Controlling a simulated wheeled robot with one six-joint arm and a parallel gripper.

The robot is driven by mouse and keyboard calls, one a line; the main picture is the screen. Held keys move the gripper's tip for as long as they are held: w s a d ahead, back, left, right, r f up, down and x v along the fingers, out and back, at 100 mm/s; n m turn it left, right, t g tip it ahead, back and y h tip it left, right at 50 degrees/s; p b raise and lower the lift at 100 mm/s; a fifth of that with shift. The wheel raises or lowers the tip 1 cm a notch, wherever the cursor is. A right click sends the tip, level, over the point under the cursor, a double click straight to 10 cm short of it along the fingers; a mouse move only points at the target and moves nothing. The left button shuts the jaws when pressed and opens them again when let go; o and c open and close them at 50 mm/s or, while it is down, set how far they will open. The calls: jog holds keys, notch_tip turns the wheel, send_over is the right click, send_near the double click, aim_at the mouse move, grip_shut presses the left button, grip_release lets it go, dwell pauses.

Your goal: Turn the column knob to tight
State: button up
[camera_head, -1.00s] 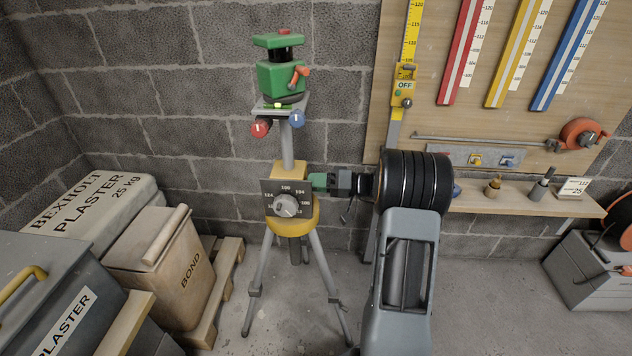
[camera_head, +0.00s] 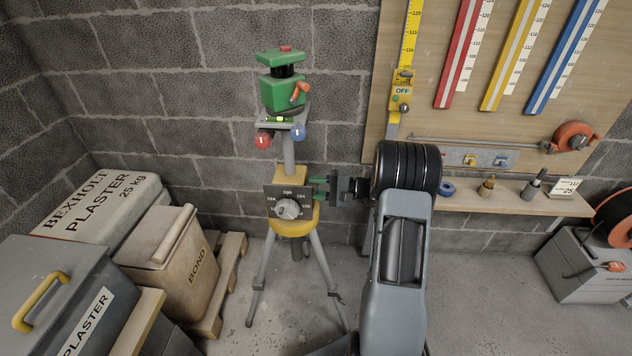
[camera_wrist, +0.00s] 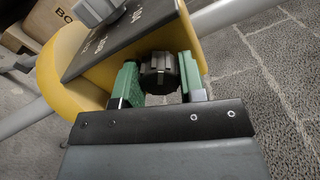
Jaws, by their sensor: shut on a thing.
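The column knob (camera_wrist: 158,74) is a dark, ribbed knob on the side of the yellow tripod head (camera_head: 291,228). In the wrist view it sits between the two green finger pads of my gripper (camera_wrist: 160,82), which is shut on it. In the head view my gripper (camera_head: 319,188) reaches in from the right at the head's right side, and its fingers largely hide the knob. No tight mark on the knob can be made out.
A green levelling instrument (camera_head: 283,94) tops the column, with a red knob (camera_head: 263,141) and a blue knob (camera_head: 298,132) below it. Tripod legs (camera_head: 262,280) spread on the floor.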

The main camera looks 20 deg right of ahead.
jog(key=m+p, duration=0.4)
jog(key=m, duration=0.1)
jog(key=shift+r+m, duration=0.15)
jog(key=shift+m, duration=0.15)
jog(key=shift+m+p, duration=1.4)
jog(key=shift+m, duration=0.8)
jog(key=shift+f, duration=0.2)
jog(key=o, duration=0.6)
jog(key=shift+o, duration=0.2)
jog(key=shift+d, duration=0.1)
jog(key=v, duration=1.3)
jog(key=shift+s+d+b, duration=0.25)
jog(key=shift+b, duration=0.05)
